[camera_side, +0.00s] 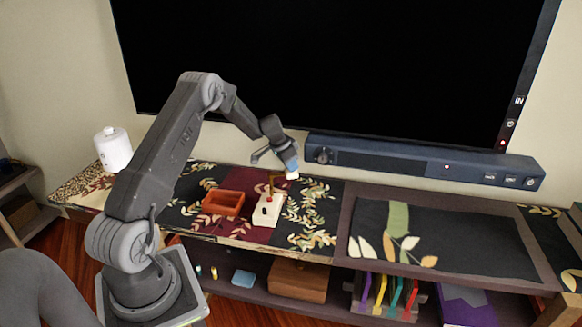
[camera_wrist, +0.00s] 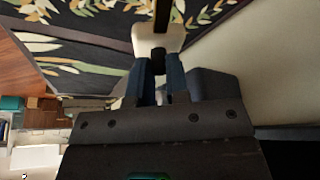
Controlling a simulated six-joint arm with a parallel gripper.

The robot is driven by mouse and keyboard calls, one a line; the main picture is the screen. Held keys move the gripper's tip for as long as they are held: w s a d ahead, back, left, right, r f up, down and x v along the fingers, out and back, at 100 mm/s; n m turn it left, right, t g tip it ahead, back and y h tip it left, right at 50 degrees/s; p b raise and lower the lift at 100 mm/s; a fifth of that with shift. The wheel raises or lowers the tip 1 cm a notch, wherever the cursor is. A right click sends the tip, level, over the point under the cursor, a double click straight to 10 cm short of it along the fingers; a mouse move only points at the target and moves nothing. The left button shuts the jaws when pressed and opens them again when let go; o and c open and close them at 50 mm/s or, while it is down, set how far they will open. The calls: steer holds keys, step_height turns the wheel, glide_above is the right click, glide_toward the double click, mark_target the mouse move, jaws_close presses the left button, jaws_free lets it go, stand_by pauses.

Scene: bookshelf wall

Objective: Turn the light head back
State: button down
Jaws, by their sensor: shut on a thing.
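The lamp has a pale, cream-coloured light head (camera_side: 292,175) on a thin brown arm that rises from a white base (camera_side: 268,210) on the shelf top. My gripper (camera_side: 289,162) is at the light head, above and behind the base. In the wrist view the pale light head (camera_wrist: 160,38) is just beyond the fingertips, with a dark knob between them. My gripper's blue fingers (camera_wrist: 160,75) are shut on this part of the light head. The far side of the head is hidden.
An orange-red tray (camera_side: 223,204) stands left of the lamp base. A dark blue soundbar (camera_side: 420,162) lies behind and right, below a large black screen (camera_side: 330,60). A white canister (camera_side: 113,150) stands far left. The dark mat (camera_side: 460,240) at right has free room.

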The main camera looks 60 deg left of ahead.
steer(key=n, duration=0.1)
steer(key=a+n+y, duration=0.1)
steer(key=a+n, duration=0.1)
steer(key=shift+w+a+n+y, duration=0.15)
steer(key=shift+w+n+y, duration=0.15)
steer(key=shift+n, duration=0.1)
steer(key=shift+s+a+n+g+y, duration=0.45)
steer(key=shift+a+n, duration=0.4)
steer(key=shift+n, duration=0.8)
steer(key=shift+s+a+n+g+y, duration=0.45)
steer(key=shift+a+n, duration=0.45)
steer(key=shift+n, duration=0.7)
steer(key=shift+s+a+n+g+y, duration=0.4)
steer(key=shift+a+n, duration=0.45)
steer(key=shift+n, duration=0.8)
steer(key=shift+w, duration=0.1)
steer(key=c, duration=1.1)
jaws_free()
steer(key=shift+r, duration=0.1)
